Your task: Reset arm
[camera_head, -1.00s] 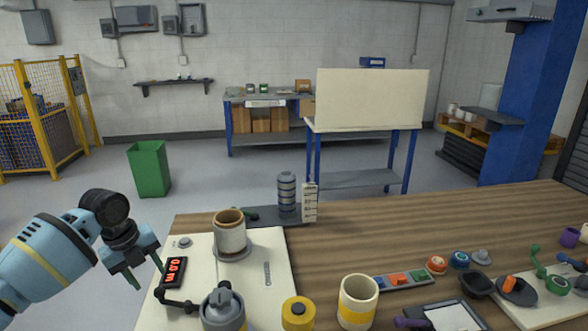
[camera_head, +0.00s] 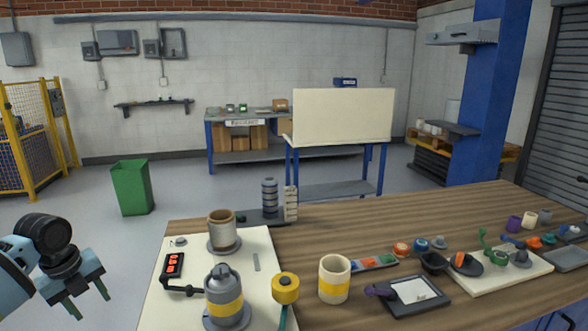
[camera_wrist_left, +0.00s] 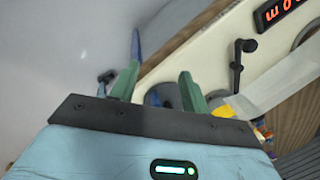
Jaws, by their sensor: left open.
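My left gripper (camera_head: 88,298) is at the lower left of the head view, in the air left of the table and its white board. Its two green fingers are apart with nothing between them. In the left wrist view the open fingers (camera_wrist_left: 158,88) point toward the board's edge, with a red-digit display (camera_wrist_left: 282,12) beyond. My right gripper is in neither view.
The wooden table (camera_head: 400,225) carries a white board (camera_head: 185,310) with a roller (camera_head: 222,232), a grey-yellow canister (camera_head: 224,296) and a display box (camera_head: 173,264). A yellow-banded cup (camera_head: 334,279) and a dark tray (camera_head: 398,307) stand right. A green bin (camera_head: 132,188) is on the floor.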

